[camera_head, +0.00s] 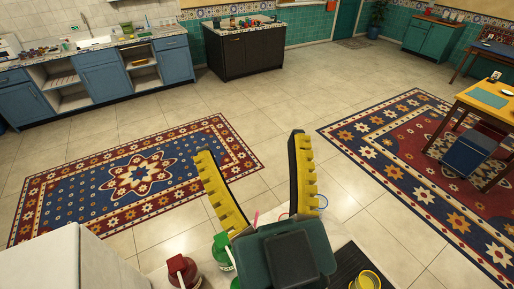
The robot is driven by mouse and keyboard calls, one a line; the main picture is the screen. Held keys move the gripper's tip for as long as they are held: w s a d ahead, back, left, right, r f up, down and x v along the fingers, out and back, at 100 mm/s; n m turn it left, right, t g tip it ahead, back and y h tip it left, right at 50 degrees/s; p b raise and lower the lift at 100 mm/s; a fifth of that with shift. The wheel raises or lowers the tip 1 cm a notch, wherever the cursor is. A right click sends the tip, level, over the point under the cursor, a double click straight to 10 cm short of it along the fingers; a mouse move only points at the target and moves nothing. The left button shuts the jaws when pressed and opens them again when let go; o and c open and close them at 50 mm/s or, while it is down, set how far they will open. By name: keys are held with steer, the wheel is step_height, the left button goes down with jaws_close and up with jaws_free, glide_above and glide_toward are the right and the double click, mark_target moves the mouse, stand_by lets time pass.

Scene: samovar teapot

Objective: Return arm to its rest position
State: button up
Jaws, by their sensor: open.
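My gripper (251,144) is in the lower middle of the head view. Its two yellow ridged fingers stand wide apart and point away over the floor. Nothing shows between them, only floor tiles and part of a rug edge. The dark green and black body of the gripper hides part of the light surface below it. My arm behind the gripper is mostly out of frame.
Close by, a red container (182,273), a green-and-white container (222,252) and a yellow round item (367,281) by a black ribbed mat (348,262) surround my gripper. A white block (72,262) stands left. A yellow table (486,98) is right. Open floor lies ahead.

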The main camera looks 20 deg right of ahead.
step_height(320, 180, up, 19)
steer(key=p, duration=1.9)
steer(key=shift+d, duration=0.1)
